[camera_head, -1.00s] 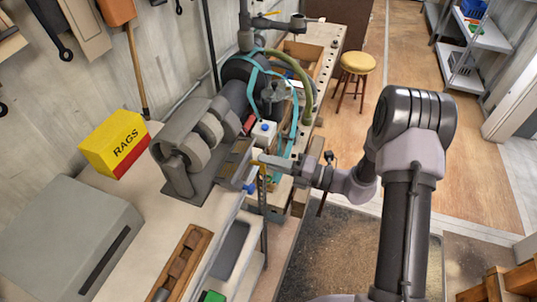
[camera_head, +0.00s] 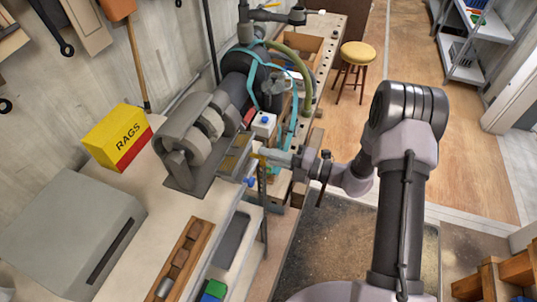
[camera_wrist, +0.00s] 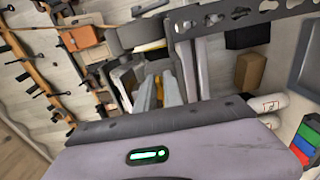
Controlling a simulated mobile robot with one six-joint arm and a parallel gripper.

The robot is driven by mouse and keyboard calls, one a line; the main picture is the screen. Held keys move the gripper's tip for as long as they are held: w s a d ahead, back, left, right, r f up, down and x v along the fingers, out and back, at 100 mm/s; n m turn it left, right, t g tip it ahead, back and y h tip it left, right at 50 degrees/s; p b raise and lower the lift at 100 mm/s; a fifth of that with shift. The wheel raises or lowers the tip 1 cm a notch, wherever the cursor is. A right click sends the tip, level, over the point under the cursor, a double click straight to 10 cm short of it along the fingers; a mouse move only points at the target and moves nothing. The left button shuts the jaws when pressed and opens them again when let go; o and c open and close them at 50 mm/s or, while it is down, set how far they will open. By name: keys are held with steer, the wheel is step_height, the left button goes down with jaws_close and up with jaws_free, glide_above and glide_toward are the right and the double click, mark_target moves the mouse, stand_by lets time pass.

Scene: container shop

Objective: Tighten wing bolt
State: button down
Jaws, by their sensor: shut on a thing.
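The grinder-like grey machine (camera_head: 195,135) stands on the left bench, with a flat work rest (camera_head: 236,152) on its right side. My gripper (camera_head: 255,158) reaches in from the right, its tips at the right edge of this rest. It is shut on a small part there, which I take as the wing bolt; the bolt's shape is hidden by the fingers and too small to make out. A blue piece shows just below the tips. In the wrist view my gripper's fingers (camera_wrist: 158,92) point away close together, with a yellow piece beside them.
A yellow and red RAGS box (camera_head: 118,138) and a grey case (camera_head: 65,235) stand on the bench. A wooden tray (camera_head: 180,262) lies near its front edge. A second bench with a teal strap and green hose is behind. A stool (camera_head: 357,55) stands on open floor.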

steer(key=c, duration=1.6)
jaws_free()
steer(key=shift+s, duration=0.1)
steer(key=b+v, duration=0.1)
steer(key=v, duration=1.6)
steer(key=shift+d, duration=0.15)
